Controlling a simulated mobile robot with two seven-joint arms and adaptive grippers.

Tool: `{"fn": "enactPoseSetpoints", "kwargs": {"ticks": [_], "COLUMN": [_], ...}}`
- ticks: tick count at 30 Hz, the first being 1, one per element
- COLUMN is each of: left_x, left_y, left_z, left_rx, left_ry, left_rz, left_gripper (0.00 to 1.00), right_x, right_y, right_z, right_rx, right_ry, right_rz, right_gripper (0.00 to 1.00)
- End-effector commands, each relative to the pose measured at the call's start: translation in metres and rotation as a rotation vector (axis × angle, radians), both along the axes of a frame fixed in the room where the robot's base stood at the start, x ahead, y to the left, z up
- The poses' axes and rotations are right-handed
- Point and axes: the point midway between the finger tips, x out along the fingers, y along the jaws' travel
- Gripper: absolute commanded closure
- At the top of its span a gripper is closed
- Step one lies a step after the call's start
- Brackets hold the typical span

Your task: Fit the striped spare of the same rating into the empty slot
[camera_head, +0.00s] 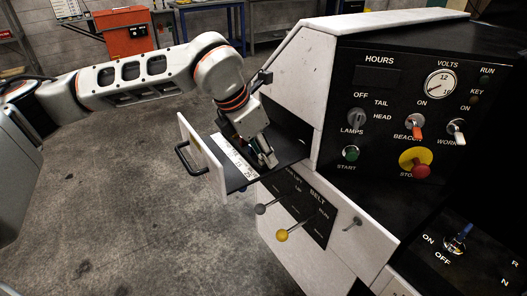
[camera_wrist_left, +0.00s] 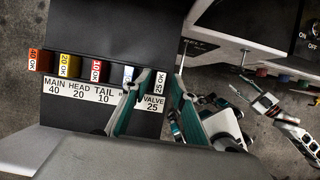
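The pulled-out fuse drawer (camera_head: 203,153) stands open, with a white label strip (camera_wrist_left: 78,91) along a row of slots. In the left wrist view, an orange-red 40 fuse (camera_wrist_left: 40,60), a yellow 20 fuse (camera_wrist_left: 69,65), a red 10 fuse (camera_wrist_left: 97,70) and a partly hidden blue fuse (camera_wrist_left: 128,74) stand in the row. A pale fuse marked 25 OK (camera_wrist_left: 160,82) stands above the VALVE 25 label. My left gripper (camera_head: 266,158) is over the drawer, its fingers apart on either side of the 25 fuse; contact is unclear. No stripes are discernible.
The panel below the drawer has a grey-knobbed lever (camera_head: 261,209) and a yellow-knobbed lever (camera_head: 282,235). The control console (camera_head: 415,110) rises to the right. A pale arm (camera_wrist_left: 290,122) shows at right in the wrist view, apparently mine. Open floor lies left of the drawer.

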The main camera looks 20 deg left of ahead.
Motion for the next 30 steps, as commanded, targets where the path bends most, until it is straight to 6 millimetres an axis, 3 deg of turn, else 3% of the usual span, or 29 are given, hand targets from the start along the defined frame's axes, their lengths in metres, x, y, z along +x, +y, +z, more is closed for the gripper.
{"fn": "enactPoseSetpoints", "kwargs": {"ticks": [14,22,24,30], "left_x": [-0.001,0.0,0.0,0.0], "left_y": [0.001,0.001,0.001,0.001], "left_z": [-0.004,0.028,0.016,0.068], "left_rx": [0.003,0.002,0.002,0.002], "left_ry": [0.01,0.001,0.01,-0.002], "left_rz": [0.003,0.004,0.003,0.003], "left_gripper": [0.71,0.71,0.71,0.71], "right_x": [0.004,0.01,0.001,0.015], "right_y": [-0.001,0.0,0.0,0.0], "right_z": [0.001,0.019,-0.003,0.036], "right_rx": [-0.001,-0.001,-0.001,0.0], "right_ry": [-0.007,-0.024,0.0,-0.039], "right_rz": [0.0,-0.001,-0.001,-0.001], "right_gripper": [0.6,0.6,0.6,0.6]}}
